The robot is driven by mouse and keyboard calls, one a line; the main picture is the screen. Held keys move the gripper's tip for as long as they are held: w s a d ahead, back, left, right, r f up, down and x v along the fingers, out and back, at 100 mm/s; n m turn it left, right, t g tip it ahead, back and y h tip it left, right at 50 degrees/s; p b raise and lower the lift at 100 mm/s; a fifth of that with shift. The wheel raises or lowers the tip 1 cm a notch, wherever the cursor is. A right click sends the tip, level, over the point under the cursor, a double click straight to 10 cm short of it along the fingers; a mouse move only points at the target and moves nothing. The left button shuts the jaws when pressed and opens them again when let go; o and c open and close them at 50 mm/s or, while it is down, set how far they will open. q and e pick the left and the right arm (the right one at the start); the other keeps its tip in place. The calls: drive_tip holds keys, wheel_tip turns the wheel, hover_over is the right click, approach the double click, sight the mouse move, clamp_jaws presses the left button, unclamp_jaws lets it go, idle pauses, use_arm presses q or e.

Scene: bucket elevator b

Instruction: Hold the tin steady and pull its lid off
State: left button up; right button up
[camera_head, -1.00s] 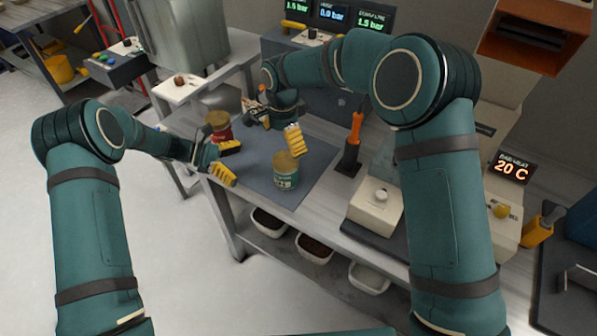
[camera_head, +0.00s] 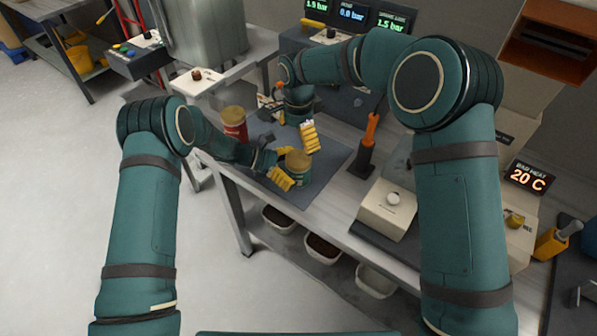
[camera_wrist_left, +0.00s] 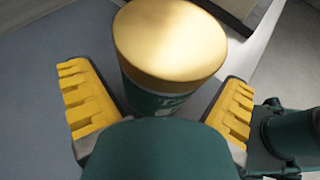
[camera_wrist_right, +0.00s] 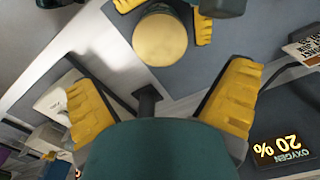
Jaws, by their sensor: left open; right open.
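The green tin (camera_head: 294,178) with its gold lid (camera_head: 298,159) stands upright on the grey mat (camera_head: 327,165). The lid is on it. My left gripper (camera_head: 288,166) is open, with its yellow fingers on either side of the tin. In the left wrist view the tin (camera_wrist_left: 150,102) sits between the spread fingers, and gaps seem to show beside it; contact is not clear. My right gripper (camera_head: 306,136) is open and empty, behind and above the tin. In the right wrist view the round lid (camera_wrist_right: 160,39) lies beyond my open right fingers (camera_wrist_right: 160,76).
An orange-handled tool in a dark holder (camera_head: 364,158) and a cream box with a knob (camera_head: 386,210) stand right of the mat. White bins (camera_head: 322,248) sit on the lower shelf.

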sight(299, 158)
use_arm(q)
drive_tip(key=shift+d+f, duration=0.25)
drive_tip(key=shift+d, duration=0.35)
drive_tip(key=c, duration=1.3)
use_arm(e)
wheel_tip(299, 158, up, 4)
drive_tip(key=m, duration=0.3)
wheel_tip(299, 158, down, 12)
drive_tip(key=shift+d+r, duration=0.1)
drive_tip(key=shift+d, duration=0.05)
drive_tip(key=c, duration=1.3)
drive_tip(key=shift+o, duration=0.2)
drive_tip(key=shift+r, duration=0.15)
